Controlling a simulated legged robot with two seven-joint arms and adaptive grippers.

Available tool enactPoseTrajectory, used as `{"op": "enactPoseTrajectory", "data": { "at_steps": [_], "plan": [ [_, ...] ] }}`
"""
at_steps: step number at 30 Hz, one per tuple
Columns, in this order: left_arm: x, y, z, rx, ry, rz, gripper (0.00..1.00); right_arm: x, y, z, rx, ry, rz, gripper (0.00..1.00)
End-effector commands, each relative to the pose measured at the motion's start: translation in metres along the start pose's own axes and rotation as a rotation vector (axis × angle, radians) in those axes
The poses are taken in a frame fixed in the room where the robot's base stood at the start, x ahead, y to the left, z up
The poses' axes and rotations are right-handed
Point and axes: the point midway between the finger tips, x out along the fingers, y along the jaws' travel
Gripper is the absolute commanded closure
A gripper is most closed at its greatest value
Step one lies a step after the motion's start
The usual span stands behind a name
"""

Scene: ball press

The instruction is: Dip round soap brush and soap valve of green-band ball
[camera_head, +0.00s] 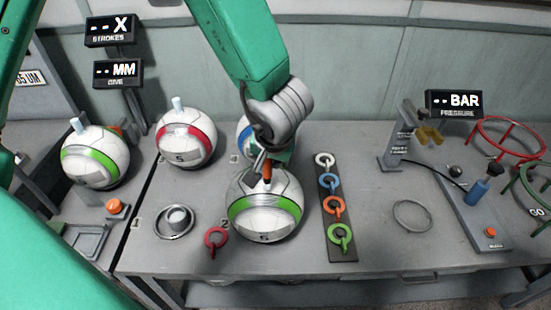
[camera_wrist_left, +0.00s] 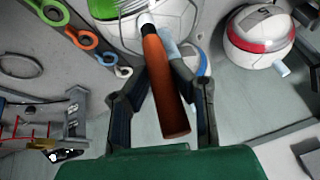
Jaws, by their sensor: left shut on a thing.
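My left gripper (camera_head: 264,160) is shut on a brush with an orange-brown handle (camera_head: 267,172). In the left wrist view the brush handle (camera_wrist_left: 166,88) lies between the fingers (camera_wrist_left: 161,75), and its dark collar and white tip point at a ball. That green-band ball (camera_head: 263,232) sits at the front middle of the table, under the gripper. The wrist view shows part of the ball (camera_wrist_left: 130,30); whether the tip touches it is unclear. A pale blue piece (camera_wrist_left: 168,48) shows beside the tip. My right gripper is not in view.
Another green-band ball (camera_head: 95,158) and a red-band ball (camera_head: 187,138) stand left, both with pale plugs. A blue-band ball (camera_head: 243,130) is partly hidden behind my gripper. A strip of coloured rings (camera_head: 335,205) lies right. A red ring tag (camera_head: 215,238) lies near the cup.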

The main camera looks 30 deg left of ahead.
Motion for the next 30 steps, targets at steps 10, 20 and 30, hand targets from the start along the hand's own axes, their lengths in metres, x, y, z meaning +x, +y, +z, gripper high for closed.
{"op": "enactPoseTrajectory", "data": {
  "at_steps": [10, 20, 30],
  "plan": [
    [-0.001, -0.001, -0.001, 0.002, 0.003, -0.005, 1.0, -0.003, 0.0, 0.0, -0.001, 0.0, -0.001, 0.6],
    [0.002, -0.009, -0.003, 0.001, 0.001, -0.004, 1.0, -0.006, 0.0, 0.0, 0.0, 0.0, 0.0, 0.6],
    [0.004, -0.013, -0.004, 0.0, 0.0, -0.002, 1.0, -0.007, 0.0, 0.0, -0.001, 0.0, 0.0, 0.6]
  ]
}}
